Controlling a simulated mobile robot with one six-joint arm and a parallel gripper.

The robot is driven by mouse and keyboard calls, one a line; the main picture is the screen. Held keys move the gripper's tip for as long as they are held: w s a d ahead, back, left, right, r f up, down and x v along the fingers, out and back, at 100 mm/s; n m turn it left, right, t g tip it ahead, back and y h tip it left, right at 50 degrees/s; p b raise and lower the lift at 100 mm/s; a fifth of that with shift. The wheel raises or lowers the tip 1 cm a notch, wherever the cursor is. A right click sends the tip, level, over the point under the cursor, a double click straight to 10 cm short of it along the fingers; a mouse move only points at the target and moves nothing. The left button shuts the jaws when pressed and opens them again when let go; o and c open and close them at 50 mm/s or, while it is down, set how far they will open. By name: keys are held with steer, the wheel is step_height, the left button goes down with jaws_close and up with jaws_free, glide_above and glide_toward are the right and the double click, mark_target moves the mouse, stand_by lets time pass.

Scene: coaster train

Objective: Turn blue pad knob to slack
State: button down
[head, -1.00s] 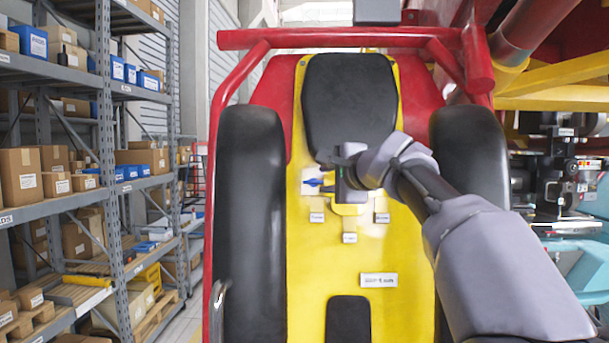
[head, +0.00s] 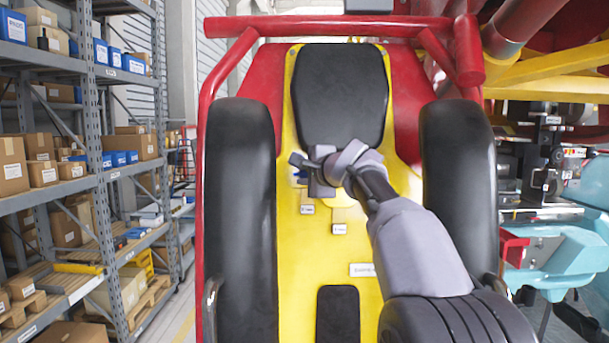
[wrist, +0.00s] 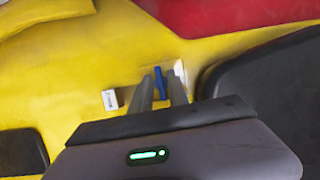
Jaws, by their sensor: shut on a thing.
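The blue pad knob (wrist: 160,84) shows in the wrist view as a narrow blue bar between my two fingers, beside a white plate (wrist: 181,70) on the yellow panel. My gripper (wrist: 160,88) is shut on it. In the head view my gripper (head: 300,167) is over the yellow panel (head: 300,255), just below the black backrest pad (head: 340,95). Only a bit of blue shows there, and my gripper hides most of the knob. I cannot read which way the knob is set.
Small white labels (head: 307,210) (head: 339,229) sit on the panel below my gripper. Black padded bolsters stand at left (head: 240,200) and right (head: 457,190). A red tube frame (head: 325,28) crosses the top. Shelves with boxes (head: 80,160) are at the far left.

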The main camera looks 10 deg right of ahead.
steer(key=shift+r+p, duration=0.15)
steer(key=shift+p, duration=0.3)
steer(key=n+g+p, duration=0.1)
steer(key=n+p, duration=0.1)
steer(key=shift+r+p, duration=0.2)
steer(key=shift+p, duration=0.2)
steer(key=n+p, duration=0.2)
steer(key=p, duration=0.1)
steer(key=shift+r+n+g+h+p, duration=0.1)
steer(key=shift+n+g+h+p, duration=0.2)
steer(key=shift+g, duration=0.1)
steer(key=n+g+h+p, duration=0.1)
steer(key=n+p, duration=0.3)
steer(key=p, duration=0.1)
steer(key=shift+a+h+p, duration=0.1)
steer(key=shift+h+p, duration=0.2)
steer(key=shift+p, duration=0.1)
steer(key=shift+f+n+g+h+p, duration=0.2)
steer(key=shift+n+g+h+p, duration=0.25)
steer(key=shift+n+p, duration=0.45)
steer(key=shift+f, duration=0.1)
steer(key=c, duration=1.5)
jaws_free()
steer(key=shift+c, duration=0.2)
